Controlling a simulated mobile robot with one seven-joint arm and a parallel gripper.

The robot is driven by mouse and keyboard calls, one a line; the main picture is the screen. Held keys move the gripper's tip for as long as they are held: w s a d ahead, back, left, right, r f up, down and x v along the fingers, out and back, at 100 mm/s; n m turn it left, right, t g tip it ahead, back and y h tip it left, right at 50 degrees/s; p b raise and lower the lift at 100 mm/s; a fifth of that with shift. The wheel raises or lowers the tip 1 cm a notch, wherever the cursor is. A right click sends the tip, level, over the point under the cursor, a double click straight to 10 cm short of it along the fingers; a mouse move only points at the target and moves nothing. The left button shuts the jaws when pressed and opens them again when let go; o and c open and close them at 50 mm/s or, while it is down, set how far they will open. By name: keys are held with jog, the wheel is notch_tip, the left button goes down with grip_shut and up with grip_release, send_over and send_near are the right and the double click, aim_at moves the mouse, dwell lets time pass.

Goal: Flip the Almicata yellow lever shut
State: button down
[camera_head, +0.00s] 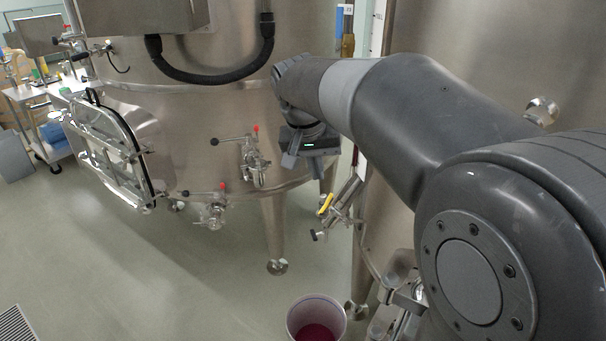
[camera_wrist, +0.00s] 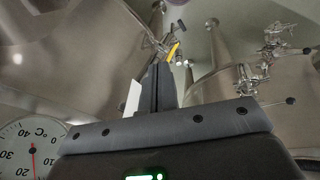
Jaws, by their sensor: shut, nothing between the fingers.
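The yellow lever (camera_head: 325,204) sits on a steel valve (camera_head: 345,200) at the side of the right-hand vat, low and near the middle of the head view. The lever is tilted. In the wrist view the yellow lever (camera_wrist: 173,51) shows just beyond the fingertips, a little to their right. My gripper (camera_head: 325,182) hangs just above the lever in the head view. Its fingers (camera_wrist: 163,72) are shut with nothing between them. I cannot tell whether they touch the lever; a small gap seems to show. Any lettering on the valve is too small to read.
A large steel vat (camera_head: 200,120) on the left carries two black-handled valves (camera_head: 255,160) and an oval hatch (camera_head: 108,150). A second vat (camera_head: 385,215) stands right. A bucket (camera_head: 316,310) with red contents is below. A thermometer dial (camera_wrist: 32,150) is close in the wrist view.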

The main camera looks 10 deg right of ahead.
jog(key=w+a+f+m+g+h, duration=0.1)
jog(key=w+f, duration=0.2)
jog(key=w, duration=0.5)
jog(key=w+a+f+m+g+h, duration=0.1)
jog(key=w+f, duration=0.3)
jog(key=w, duration=0.5)
jog(key=shift+m, duration=0.6)
jog(key=shift+a, duration=0.1)
send_near(326, 203)
jog(key=w+f, duration=0.4)
jog(key=shift+s+d+f, duration=0.8)
jog(key=shift+s+d, duration=0.3)
